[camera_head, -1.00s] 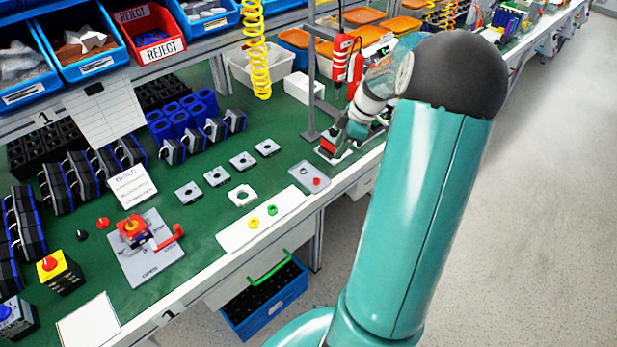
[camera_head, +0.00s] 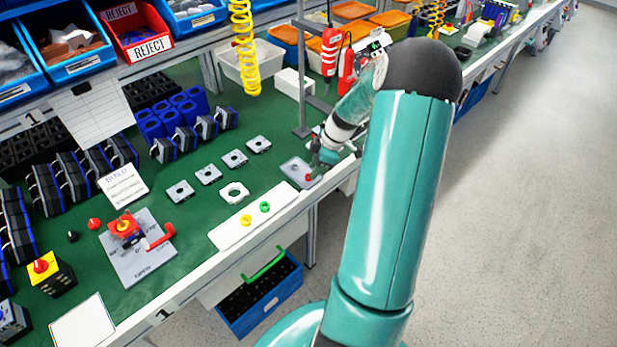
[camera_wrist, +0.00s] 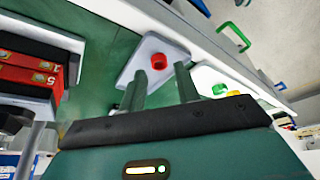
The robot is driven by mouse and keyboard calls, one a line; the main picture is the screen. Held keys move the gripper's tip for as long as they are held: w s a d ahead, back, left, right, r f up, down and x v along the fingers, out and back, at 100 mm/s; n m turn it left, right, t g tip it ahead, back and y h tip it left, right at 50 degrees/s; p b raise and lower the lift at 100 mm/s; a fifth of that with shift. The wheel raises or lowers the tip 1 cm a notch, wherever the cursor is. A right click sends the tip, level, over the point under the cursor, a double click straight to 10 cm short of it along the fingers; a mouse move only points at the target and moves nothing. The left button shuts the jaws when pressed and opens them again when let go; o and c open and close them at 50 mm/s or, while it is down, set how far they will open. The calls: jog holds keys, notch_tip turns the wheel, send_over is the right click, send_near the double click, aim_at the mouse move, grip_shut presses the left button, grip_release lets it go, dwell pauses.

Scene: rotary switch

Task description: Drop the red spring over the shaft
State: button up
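The red spring (camera_wrist: 158,61) shows as a small red ring on a light grey plate (camera_wrist: 148,47) in the wrist view. In the head view the red spring (camera_head: 308,177) is a red dot on the grey plate (camera_head: 290,168) near the bench's front edge. My gripper (camera_wrist: 161,71) is open, with its two fingers apart and nothing between them. The fingertips point at the plate, close to the spring; I cannot tell if they touch it. In the head view my gripper (camera_head: 314,166) is over the plate's right side. I cannot make out the shaft clearly.
A white board (camera_head: 225,234) with yellow and green rings lies left of the plate. A white square part (camera_head: 234,192) and several grey square parts are behind it. A stand post (camera_head: 300,80) rises behind the plate. Red screwdrivers (camera_head: 330,50) hang near my arm.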

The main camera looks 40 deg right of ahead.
jog(key=x, duration=0.2)
jog(key=shift+w+f, duration=0.1)
jog(key=shift+f, duration=0.15)
grip_shut()
jog(key=shift+r, duration=0.1)
